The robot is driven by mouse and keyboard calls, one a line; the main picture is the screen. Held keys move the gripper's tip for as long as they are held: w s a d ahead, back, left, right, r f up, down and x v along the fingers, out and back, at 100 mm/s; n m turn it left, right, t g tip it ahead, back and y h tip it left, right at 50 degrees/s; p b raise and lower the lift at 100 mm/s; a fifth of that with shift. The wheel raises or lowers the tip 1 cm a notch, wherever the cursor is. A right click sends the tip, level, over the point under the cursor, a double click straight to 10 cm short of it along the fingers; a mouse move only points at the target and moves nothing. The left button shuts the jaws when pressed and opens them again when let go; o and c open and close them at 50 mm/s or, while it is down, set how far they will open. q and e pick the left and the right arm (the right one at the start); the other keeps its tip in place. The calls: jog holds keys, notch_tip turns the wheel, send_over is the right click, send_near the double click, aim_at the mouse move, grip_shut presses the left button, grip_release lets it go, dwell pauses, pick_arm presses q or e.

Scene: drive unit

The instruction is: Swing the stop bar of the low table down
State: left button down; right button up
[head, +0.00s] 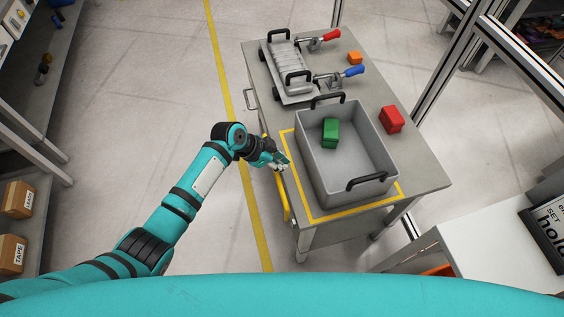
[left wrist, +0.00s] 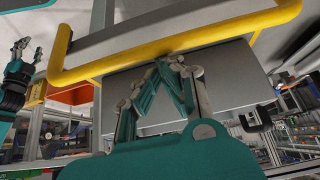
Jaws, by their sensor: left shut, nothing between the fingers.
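The low table (head: 425,170) is grey and stands right of centre in the head view. Its yellow stop bar (head: 283,200) shows along the table's left side, partly hidden by my left gripper and the table top. In the left wrist view the stop bar (left wrist: 180,43) is a bent yellow tube across the top of the picture. My left gripper (head: 281,165) is at the table's left edge, near the bar. Its fingertips (left wrist: 168,64) are together and empty, appearing just below the tube; contact cannot be told. A teal arm end, apparently my right gripper (left wrist: 22,52), shows small at the left.
On the table are a grey bin (head: 345,165) holding a green block (head: 331,132), a red block (head: 391,119), an orange block (head: 355,58) and a clamp fixture (head: 288,75). A white table (head: 480,235) stands at right. The floor left of the table is clear.

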pick_arm(q)
jog(key=shift+s+a, duration=0.1)
jog(key=shift+a, duration=0.25)
